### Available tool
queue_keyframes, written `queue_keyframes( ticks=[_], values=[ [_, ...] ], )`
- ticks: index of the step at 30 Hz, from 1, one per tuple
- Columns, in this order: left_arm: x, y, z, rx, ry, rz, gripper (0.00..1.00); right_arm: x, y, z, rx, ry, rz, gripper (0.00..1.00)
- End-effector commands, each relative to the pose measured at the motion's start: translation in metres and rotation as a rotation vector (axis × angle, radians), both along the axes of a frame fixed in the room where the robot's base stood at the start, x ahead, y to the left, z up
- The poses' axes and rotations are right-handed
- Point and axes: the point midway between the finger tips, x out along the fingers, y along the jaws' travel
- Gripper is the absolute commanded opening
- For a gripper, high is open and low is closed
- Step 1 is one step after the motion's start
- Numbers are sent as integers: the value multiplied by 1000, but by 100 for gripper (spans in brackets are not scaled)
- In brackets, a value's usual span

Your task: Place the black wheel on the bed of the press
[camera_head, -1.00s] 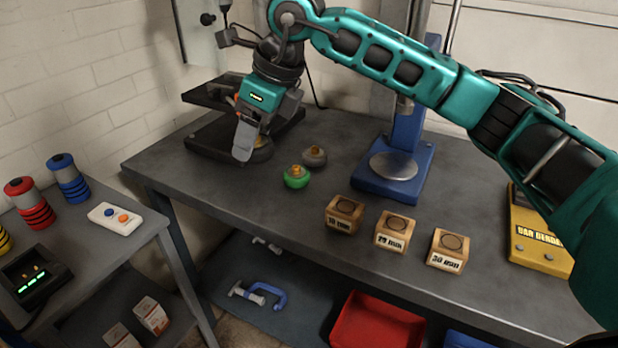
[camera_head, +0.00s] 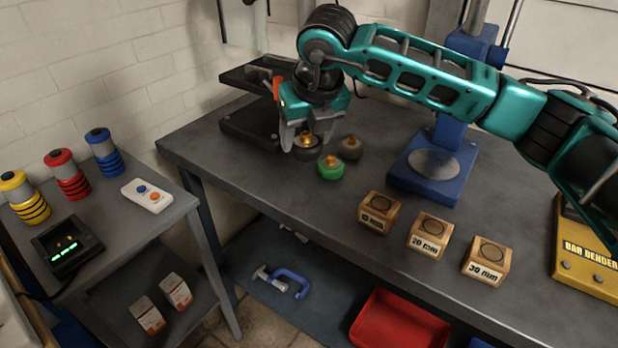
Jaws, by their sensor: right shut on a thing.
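The black wheel (camera_head: 306,150), a dark round disc with a brass-coloured hub, is at the back left of the workbench, beside the black stand. My right gripper (camera_head: 307,140) points down with its fingers around the wheel's hub, shut on it. Whether the wheel touches the bench or hangs just above it, I cannot tell. The blue press (camera_head: 432,185) stands to the right on the bench. Its bed, a round grey plate (camera_head: 434,163), is bare. My left gripper is not in view.
A green wheel (camera_head: 331,168) and a grey wheel (camera_head: 350,148) sit close to the right of the black wheel. The black stand (camera_head: 250,122) is behind left. Wooden blocks (camera_head: 428,235) line the front, and a yellow bar bender (camera_head: 585,262) is at right.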

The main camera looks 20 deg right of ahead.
Motion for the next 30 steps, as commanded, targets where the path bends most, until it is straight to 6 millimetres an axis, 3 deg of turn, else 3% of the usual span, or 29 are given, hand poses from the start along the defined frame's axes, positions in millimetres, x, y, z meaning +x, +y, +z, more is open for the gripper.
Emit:
queue_keyframes(
  ticks=[1,6,14,20,30],
  values=[
    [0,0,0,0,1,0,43,-1,0,-15,0,4,0,26],
    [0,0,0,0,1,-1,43,0,0,-47,0,1,1,26],
    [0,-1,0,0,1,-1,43,0,0,-67,0,0,0,26],
    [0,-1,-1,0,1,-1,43,0,0,-97,-1,2,1,26],
    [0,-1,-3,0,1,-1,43,0,0,-103,2,-2,2,26]
  ],
)
